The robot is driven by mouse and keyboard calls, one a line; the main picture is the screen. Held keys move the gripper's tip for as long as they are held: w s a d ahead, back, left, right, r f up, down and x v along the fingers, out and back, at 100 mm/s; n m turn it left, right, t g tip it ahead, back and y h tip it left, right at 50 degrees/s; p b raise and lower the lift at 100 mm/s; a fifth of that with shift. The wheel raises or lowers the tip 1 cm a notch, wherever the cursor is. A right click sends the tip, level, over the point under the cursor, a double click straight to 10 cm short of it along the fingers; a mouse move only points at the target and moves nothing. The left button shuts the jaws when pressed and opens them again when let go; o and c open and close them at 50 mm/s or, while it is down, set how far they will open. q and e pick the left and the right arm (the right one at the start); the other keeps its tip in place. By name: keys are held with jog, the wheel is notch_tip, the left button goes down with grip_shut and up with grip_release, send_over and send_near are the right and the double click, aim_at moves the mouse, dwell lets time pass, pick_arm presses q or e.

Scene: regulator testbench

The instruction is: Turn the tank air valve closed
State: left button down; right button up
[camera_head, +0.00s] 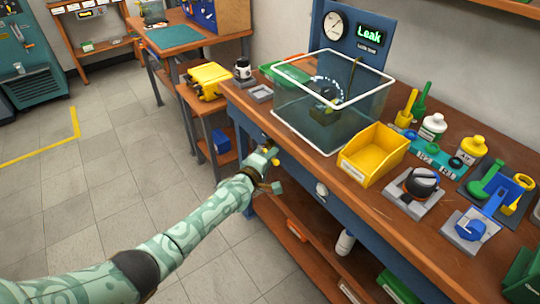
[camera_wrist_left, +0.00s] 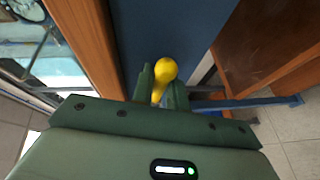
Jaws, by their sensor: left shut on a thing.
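A yellow valve handle (camera_wrist_left: 166,70) with a rounded end shows in the left wrist view, against the blue front of the bench. My left gripper (camera_wrist_left: 160,90) is shut on it, with one green finger on each side of its narrower part. In the head view my left gripper (camera_head: 270,160) is at the bench's front edge, below the clear tank (camera_head: 300,128). Only a small yellow bit of the handle (camera_head: 275,161) shows there, and the gripper hides the rest. My right gripper is in neither view.
The wooden bench (camera_head: 245,101) holds a yellow bin (camera_head: 375,150), bottles and coloured tools right of the tank. A panel behind the tank has a gauge (camera_head: 334,25) and a display reading "Leak" (camera_head: 369,34). The floor to the left is open.

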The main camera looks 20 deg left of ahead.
pick_arm(q)
jog(key=shift+r+n, duration=0.15)
jog(key=shift+n, duration=0.15)
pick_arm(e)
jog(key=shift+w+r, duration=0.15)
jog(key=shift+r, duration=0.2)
pick_arm(q)
jog(key=c, duration=1.4)
grip_release()
jog(key=shift+a, duration=0.1)
jog(key=shift+p, duration=0.3)
